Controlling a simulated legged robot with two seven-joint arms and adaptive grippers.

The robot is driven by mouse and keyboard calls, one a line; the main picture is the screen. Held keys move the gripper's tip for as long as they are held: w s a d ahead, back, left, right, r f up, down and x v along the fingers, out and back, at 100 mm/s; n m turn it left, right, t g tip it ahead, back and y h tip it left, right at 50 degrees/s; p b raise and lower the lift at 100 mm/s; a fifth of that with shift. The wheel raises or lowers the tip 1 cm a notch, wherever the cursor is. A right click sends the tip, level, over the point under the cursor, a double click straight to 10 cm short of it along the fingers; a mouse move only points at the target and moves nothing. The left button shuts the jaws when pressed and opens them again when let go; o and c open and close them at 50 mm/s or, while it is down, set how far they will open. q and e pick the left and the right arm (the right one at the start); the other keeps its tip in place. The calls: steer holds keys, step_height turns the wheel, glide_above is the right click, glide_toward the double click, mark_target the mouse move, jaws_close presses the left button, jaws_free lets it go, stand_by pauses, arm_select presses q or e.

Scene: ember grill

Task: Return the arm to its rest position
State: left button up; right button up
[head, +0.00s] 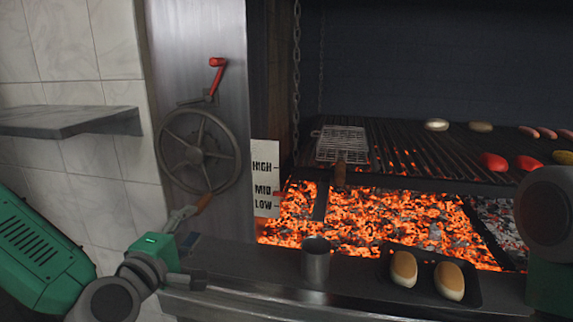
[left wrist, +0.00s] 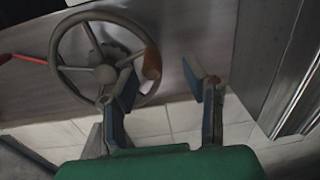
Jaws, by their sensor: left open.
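My left arm comes in from the lower left of the head view. Its left gripper (head: 194,246) is open and empty, with its fingers spread in front of the steel column below the wheel. In the left wrist view the two fingers of the left gripper (left wrist: 166,88) stand apart with nothing between their pads. The spoked wheel (head: 163,150) shows behind them, and also in the left wrist view (left wrist: 62,42). My right gripper is not in view.
A grey shelf (head: 70,122) juts out at left. A red-handled crank (head: 218,63) sits above the wheel. A metal cup (head: 316,262) and a dark tray (head: 475,290) with two buns stand on the front ledge. Glowing coals (head: 370,215) lie under the grill grate (head: 400,150).

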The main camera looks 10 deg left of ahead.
arm_select(q)
steer(key=s+d+f+m+g, duration=0.1)
steer(key=f, duration=0.3)
steer(key=s+d+f+m+g+h, duration=0.1)
steer(key=s+f+m+g, duration=0.1)
steer(key=f, duration=0.2)
steer(key=s+d+f+m+g, duration=0.1)
steer(key=s+f+m, duration=0.1)
steer(key=f, duration=0.2)
steer(key=shift+d+f+g+h, duration=0.3)
steer(key=shift+d+h, duration=0.1)
steer(key=s+f+m+g, duration=0.45)
steer(key=s+f, duration=0.35)
steer(key=f, duration=0.2)
steer(key=s+a+f+m+g+y, duration=0.1)
steer(key=s+a+f+m+g, duration=0.1)
steer(key=s, duration=0.4)
steer(key=s+a+f+m+g+y, duration=0.1)
steer(key=s+a+f+m+g, duration=0.1)
steer(key=s+f, duration=0.3)
steer(key=s+a+f+m+g+y, duration=0.1)
steer(key=s+a+f+m+g, duration=0.2)
steer(key=s, duration=0.4)
steer(key=shift+f+m+g, duration=0.35)
steer(key=shift+f+m, duration=0.1)
steer(key=shift+m, duration=0.2)
steer(key=shift+w, duration=0.1)
steer(key=shift+c, duration=0.2)
